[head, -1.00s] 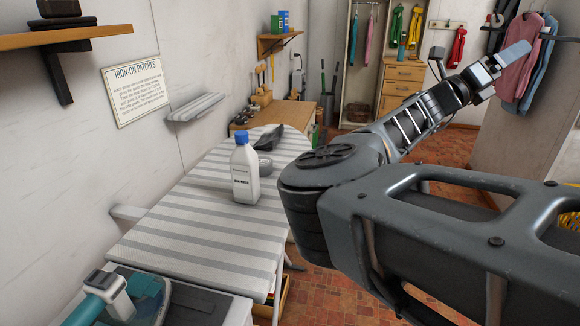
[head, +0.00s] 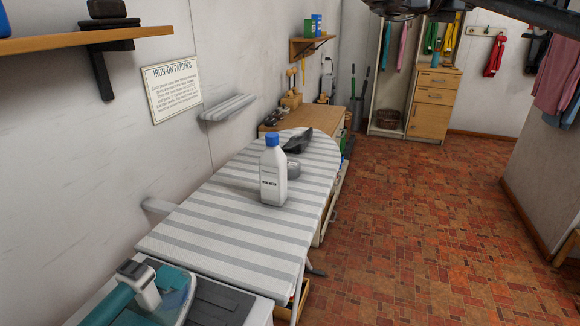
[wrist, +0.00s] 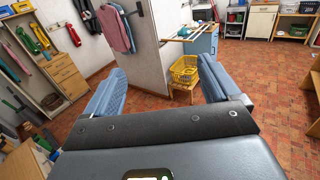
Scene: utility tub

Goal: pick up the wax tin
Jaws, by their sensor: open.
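A small striped sleeve board (head: 227,107) sticks out from the wall above the ironing board. A shelf (head: 75,38) juts out at upper left. The tiled floor (head: 420,240) to the right is clear. A yellow basket (wrist: 184,70) shows in the wrist view.

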